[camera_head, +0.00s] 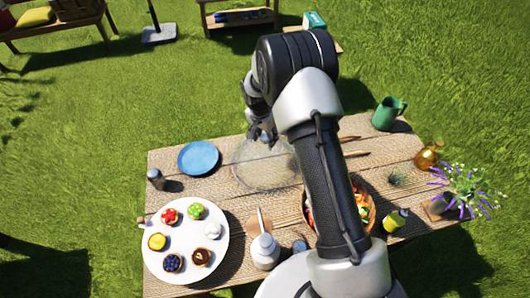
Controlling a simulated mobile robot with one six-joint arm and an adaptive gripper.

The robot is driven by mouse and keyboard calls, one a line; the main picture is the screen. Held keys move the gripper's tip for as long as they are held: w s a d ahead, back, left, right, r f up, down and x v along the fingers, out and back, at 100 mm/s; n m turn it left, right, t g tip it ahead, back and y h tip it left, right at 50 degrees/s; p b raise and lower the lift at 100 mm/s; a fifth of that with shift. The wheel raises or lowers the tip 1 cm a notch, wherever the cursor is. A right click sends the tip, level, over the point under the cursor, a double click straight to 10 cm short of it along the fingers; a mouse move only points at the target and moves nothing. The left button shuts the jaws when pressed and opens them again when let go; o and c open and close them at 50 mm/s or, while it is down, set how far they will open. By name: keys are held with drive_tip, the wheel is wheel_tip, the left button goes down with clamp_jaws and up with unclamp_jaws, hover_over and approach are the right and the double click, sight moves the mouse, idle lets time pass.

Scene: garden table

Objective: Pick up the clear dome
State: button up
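The clear dome (258,176) stands on the wooden garden table, left of my arm. It is see-through, and the table boards show through it. My gripper (262,137) points down at the dome's upper part. The fingertips overlap the dome's top in the picture, and I cannot tell whether they touch it. The fingers are small and dark here, so their opening is not clear. Part of the dome's top is hidden behind the gripper.
A blue plate (198,158) lies left of the dome. A white platter (187,228) with several tarts stands front left. A bowl of food (363,208), partly behind my arm, a green pitcher (388,113) and a flower vase (437,207) stand right.

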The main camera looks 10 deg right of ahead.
clamp_jaws()
idle(0.3)
idle(0.5)
